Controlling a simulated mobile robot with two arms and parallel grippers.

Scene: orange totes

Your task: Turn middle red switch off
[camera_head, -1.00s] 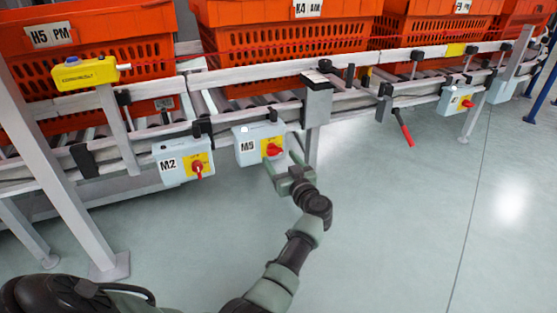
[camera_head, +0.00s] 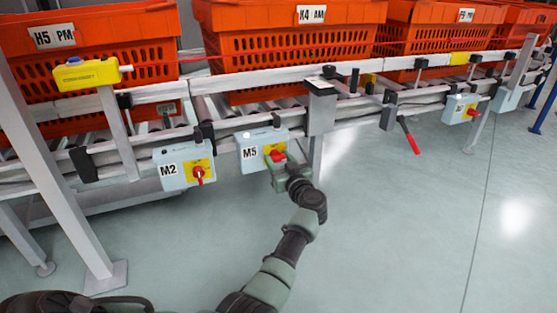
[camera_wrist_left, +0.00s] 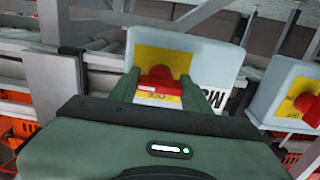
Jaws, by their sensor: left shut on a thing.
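The middle switch box, marked M5 (camera_head: 251,152), is pale blue with a yellow plate and hangs on the conveyor rail. Its red switch knob (camera_head: 276,156) is at the box's right side. My left gripper (camera_head: 275,168) is at the knob. In the left wrist view, the gripper's two green fingers (camera_wrist_left: 165,92) stand on both sides of the red knob (camera_wrist_left: 160,80), shut on it. The fingers partly hide the yellow plate and the M5 label. The knob's exact angle is hard to tell. My right gripper is not in view.
Box M2 (camera_head: 181,166) with its own red knob (camera_head: 199,175) is left of M5. Another switch box (camera_head: 462,108) is far right. A red-handled lever (camera_head: 410,138) hangs from the rail. Orange totes (camera_head: 290,40) stand on the conveyor. The floor in front is clear.

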